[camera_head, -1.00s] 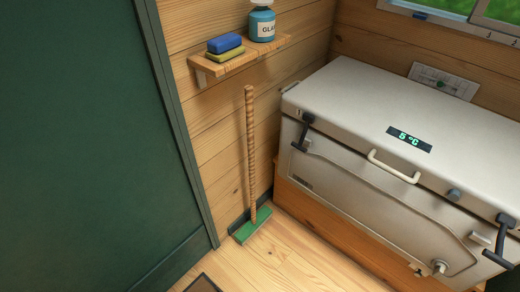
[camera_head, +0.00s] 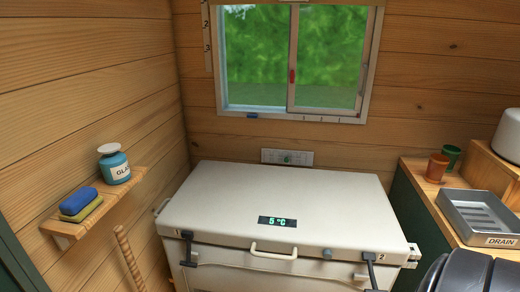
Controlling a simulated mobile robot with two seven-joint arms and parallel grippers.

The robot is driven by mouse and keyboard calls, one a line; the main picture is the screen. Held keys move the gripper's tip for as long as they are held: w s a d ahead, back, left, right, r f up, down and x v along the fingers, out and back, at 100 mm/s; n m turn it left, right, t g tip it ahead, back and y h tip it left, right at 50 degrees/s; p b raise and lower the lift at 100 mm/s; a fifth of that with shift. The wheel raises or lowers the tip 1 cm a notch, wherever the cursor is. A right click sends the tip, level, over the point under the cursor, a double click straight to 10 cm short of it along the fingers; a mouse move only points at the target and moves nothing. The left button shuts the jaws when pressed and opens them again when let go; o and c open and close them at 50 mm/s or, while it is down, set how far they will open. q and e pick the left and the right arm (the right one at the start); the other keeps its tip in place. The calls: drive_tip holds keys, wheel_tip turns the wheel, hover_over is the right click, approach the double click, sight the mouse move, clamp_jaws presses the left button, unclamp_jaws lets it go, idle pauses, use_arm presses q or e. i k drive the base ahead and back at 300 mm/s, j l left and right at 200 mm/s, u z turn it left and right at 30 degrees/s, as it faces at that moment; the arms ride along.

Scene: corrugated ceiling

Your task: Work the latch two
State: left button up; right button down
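A white chest cooler (camera_head: 215,210) with a display reading 5 °C (camera_head: 277,222) stands ahead of me, its lid down. Latch two (camera_head: 370,268) is a dark lever at the front right, beside the number 2; it hangs down over the front and its lower end is cut off by the frame. The other latch (camera_head: 187,248), marked 1, hangs at the front left. A pale handle (camera_head: 273,251) sits between them on the lid's front edge. Neither of my grippers is in view. A dark rounded shape, possibly part of my arm, fills the bottom right corner.
A shelf (camera_head: 130,191) with a sponge (camera_head: 79,203) and a blue bottle (camera_head: 115,167) is on the left wall, above a broom handle (camera_head: 128,255). A counter on the right bears a metal tray (camera_head: 461,228) marked DRAIN and two cups (camera_head: 436,168). A window (camera_head: 293,60) is behind.

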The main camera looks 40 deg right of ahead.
sight(369, 258)
drive_tip(key=z, duration=0.45)
drive_tip(key=k+z, duration=0.1)
drive_tip(key=z, duration=0.35)
drive_tip(key=l+z, duration=0.1)
drive_tip(key=z, duration=0.8)
drive_tip(key=l+z, duration=0.15)
drive_tip(key=z, duration=0.3)
drive_tip(key=k, duration=0.05)
